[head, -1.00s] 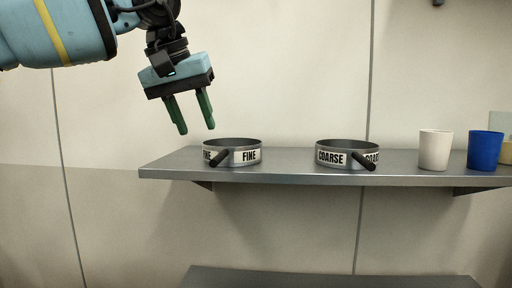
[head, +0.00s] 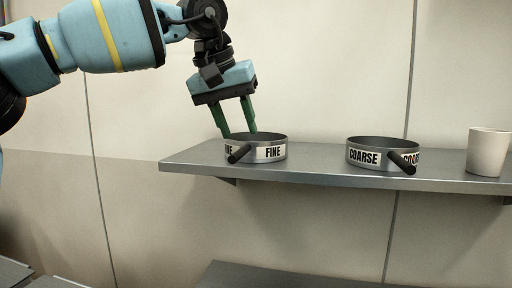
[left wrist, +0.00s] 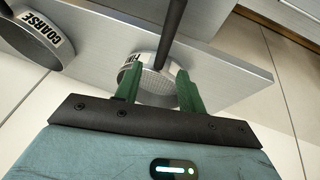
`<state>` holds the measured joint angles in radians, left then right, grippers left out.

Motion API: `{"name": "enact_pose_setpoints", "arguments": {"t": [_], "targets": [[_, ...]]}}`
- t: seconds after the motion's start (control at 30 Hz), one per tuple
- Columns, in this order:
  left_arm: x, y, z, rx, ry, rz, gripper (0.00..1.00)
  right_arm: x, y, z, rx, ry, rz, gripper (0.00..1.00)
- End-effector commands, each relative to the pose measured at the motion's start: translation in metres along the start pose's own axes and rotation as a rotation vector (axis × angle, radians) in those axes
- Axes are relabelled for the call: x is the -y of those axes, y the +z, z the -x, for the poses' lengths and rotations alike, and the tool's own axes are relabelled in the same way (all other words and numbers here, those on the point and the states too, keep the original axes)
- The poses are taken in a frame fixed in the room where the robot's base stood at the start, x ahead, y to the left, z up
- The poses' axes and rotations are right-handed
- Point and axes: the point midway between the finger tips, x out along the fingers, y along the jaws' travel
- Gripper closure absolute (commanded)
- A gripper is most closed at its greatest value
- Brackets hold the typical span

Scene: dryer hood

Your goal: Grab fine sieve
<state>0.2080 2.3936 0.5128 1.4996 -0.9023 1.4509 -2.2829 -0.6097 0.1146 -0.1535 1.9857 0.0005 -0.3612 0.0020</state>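The fine sieve (head: 272,153) is a round metal ring with a "FINE" label and a black handle (head: 240,153) pointing toward me. It stands on the grey shelf near its left end. My left gripper (head: 238,134) is open, its two green fingers apart and pointing down at the sieve's rear left rim. In the left wrist view the fine sieve (left wrist: 157,82) shows its mesh between and beyond the open fingers (left wrist: 156,92); the handle extends upward there. I cannot tell whether the fingers touch the rim. My right gripper is not in view.
The coarse sieve (head: 378,148) stands to the right on the same shelf (head: 325,171), with a gap between the two sieves. A white cup (head: 488,153) is farther right. A lower grey surface (head: 290,277) lies below the shelf. The wall is close behind.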

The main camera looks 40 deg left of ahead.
Motion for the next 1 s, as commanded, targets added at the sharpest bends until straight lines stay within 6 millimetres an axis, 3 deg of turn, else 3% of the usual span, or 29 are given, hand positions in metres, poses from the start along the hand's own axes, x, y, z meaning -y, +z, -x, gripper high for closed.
{"name": "enact_pose_setpoints", "arguments": {"t": [0.3, 0.63, 0.93, 1.0], "targets": [[0.001, 0.002, -0.040, 0.001, 0.000, 0.000, 0.60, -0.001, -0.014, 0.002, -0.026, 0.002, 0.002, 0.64], [0.001, 0.002, -0.047, 0.000, 0.001, 0.000, 0.60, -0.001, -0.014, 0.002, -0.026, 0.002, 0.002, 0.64], [0.001, 0.002, -0.047, 0.000, 0.000, 0.000, 1.00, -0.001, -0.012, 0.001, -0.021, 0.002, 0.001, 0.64], [0.001, 0.002, -0.047, 0.000, 0.000, 0.000, 1.00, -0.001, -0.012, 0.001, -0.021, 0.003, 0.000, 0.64]]}}
